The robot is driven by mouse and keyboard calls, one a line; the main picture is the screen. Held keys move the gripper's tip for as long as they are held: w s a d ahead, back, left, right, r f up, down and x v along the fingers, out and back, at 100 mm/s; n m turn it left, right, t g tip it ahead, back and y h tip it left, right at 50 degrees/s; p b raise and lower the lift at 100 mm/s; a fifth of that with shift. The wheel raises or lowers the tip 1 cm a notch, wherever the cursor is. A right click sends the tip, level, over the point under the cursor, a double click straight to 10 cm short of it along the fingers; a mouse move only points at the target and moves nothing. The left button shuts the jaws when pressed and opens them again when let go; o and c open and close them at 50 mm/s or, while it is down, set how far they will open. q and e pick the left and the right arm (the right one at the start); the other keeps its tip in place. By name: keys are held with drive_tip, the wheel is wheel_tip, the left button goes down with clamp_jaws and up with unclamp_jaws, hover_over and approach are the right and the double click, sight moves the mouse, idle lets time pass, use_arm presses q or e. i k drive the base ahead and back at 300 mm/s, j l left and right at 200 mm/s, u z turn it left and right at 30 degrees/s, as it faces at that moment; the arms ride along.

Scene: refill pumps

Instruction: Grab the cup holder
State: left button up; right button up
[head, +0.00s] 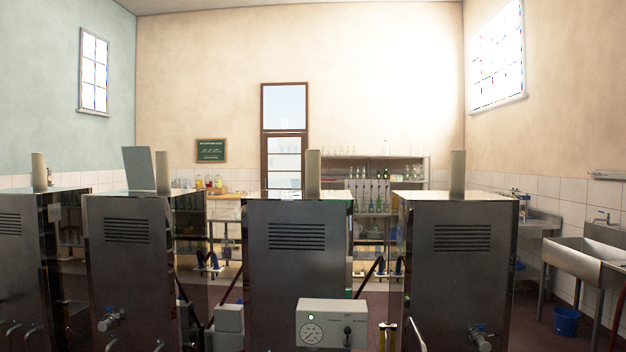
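I cannot pick out a cup holder for certain in the head view. A small yellowish upright piece (388,336) shows at the bottom edge, between two metal cabinets, cut off by the frame; I cannot tell what it is. Neither of my grippers shows in this view.
Several tall metal cabinets, one in the middle (298,270) and one at right (459,275), stand across the foreground with narrow gaps. A grey control box (331,322) with a dial is at bottom centre. Bottle shelves (376,172) stand behind. A sink (590,255) and blue bucket (566,321) are at right.

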sight(312, 156)
drive_tip(key=i+j+u, duration=0.45)
drive_tip(key=i, duration=0.15)
drive_tip(key=i+j+u, duration=0.2)
drive_tip(key=i, duration=0.5)
drive_tip(key=i+j+u, duration=0.2)
drive_tip(key=i, duration=0.55)
drive_tip(key=i+j+u, duration=0.15)
drive_tip(key=i, duration=0.6)
drive_tip(key=i+z, duration=0.8)
drive_tip(key=i+j+z, duration=0.15)
drive_tip(key=i+z, duration=0.25)
drive_tip(key=i+j+z, duration=0.25)
drive_tip(key=z, duration=0.15)
